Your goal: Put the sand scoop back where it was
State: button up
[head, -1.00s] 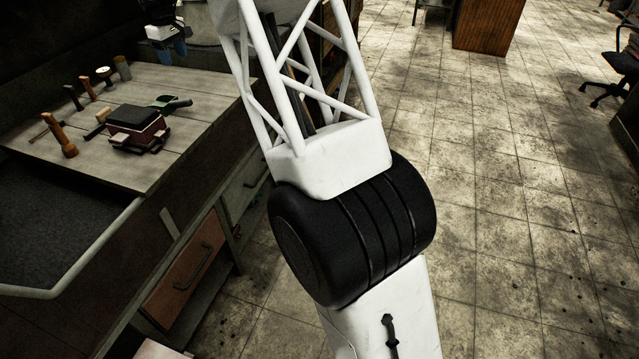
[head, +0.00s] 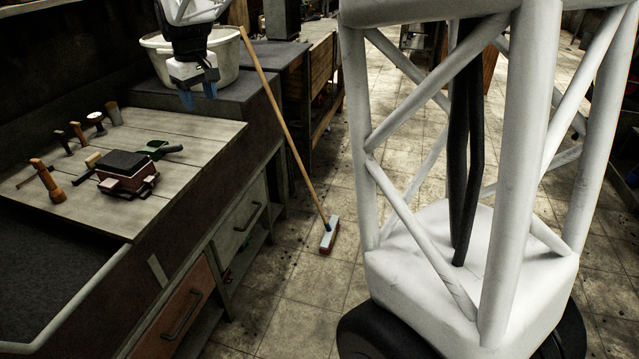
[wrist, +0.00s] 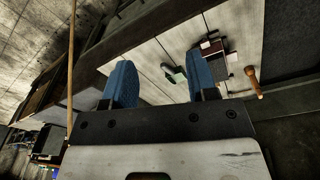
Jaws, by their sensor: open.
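The sand scoop (head: 154,149), green with a dark handle (head: 172,150), lies on the wooden bench top just behind and right of the dark red moulding box. It also shows in the wrist view (wrist: 176,75), beyond and between my blue fingertips. My gripper (head: 199,97) hangs above and behind the bench, in front of the white tub, apart from the scoop. In the wrist view my gripper (wrist: 160,82) has its two blue fingers wide apart with nothing between them.
The dark red box (head: 127,180) with a black top sits on the bench (head: 190,180). A white tub (head: 228,62) is behind. A broom (head: 285,130) leans at the right of the bench.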

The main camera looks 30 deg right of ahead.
jog(key=s+d+m+t, duration=0.1)
jog(key=s+d, duration=0.1)
jog(key=s, duration=0.9)
jog(key=s+d+m, duration=0.1)
jog(key=s+d, duration=0.1)
jog(key=s, duration=0.9)
jog(key=s+d+f+m, duration=0.1)
jog(key=s+f, duration=0.3)
jog(key=s, duration=0.6)
jog(key=s+d+f+m, duration=0.1)
jog(key=s+f, duration=0.3)
jog(key=s, duration=0.7)
jog(key=shift+s+d+m+t, duration=0.2)
jog(key=shift+d+m+t, duration=0.1)
jog(key=shift+d+m, duration=0.15)
